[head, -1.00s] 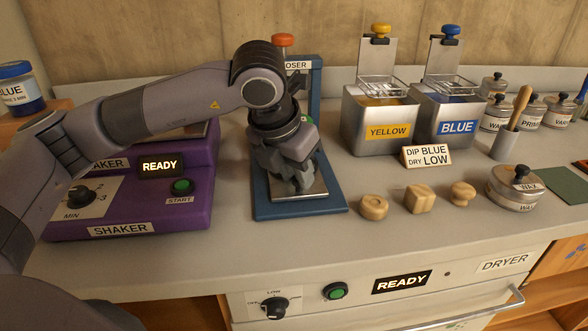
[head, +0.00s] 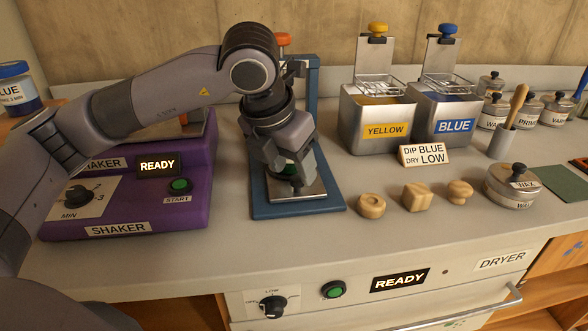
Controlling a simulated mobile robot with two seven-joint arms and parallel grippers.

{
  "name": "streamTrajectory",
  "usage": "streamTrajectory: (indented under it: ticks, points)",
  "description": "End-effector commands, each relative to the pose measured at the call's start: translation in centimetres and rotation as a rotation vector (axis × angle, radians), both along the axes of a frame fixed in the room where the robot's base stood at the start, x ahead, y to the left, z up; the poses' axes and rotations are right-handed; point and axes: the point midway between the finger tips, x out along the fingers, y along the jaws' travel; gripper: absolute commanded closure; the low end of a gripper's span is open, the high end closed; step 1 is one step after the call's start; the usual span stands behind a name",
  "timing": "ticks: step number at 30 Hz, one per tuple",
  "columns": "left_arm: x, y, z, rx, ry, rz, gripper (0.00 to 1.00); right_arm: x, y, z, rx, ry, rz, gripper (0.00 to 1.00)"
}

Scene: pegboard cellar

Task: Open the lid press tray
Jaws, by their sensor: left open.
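The lid press is a blue stand, its "CLOSER" sign mostly covered by my arm, with an orange knob (head: 283,39) on top and a blue base (head: 322,207). Its tray, a flat silver plate (head: 312,188), lies on the base. My left gripper (head: 287,182) points down over the tray, its fingers open. A dark green part shows between the fingers; whether they touch it or the tray I cannot tell. The gripper and wrist hide the middle of the press. My right gripper is not in view.
The purple shaker (head: 190,215) stands close on the left. Yellow (head: 378,118) and blue (head: 443,120) dip tanks stand behind on the right. Several wooden knobs (head: 371,205) lie right of the press, with a wax tin (head: 512,185) beyond. The counter's front strip is clear.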

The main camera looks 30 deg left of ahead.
Motion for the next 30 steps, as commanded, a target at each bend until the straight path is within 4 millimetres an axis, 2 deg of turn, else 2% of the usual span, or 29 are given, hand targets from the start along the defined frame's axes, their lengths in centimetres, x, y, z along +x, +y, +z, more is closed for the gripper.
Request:
streamTrajectory:
  ticks: [3, 9, 30]
  points:
    - [-0.8, 0.1, 2.1, 0.0, -0.004, -0.001, 0.48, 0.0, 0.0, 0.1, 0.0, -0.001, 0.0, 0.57]
    - [-1.7, 0.2, 4.3, -0.001, -0.002, -0.001, 0.48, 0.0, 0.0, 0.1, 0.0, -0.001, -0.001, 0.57]
    - [-1.9, 0.3, 4.6, 0.0, 0.0, -0.001, 0.48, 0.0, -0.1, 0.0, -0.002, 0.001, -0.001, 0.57]
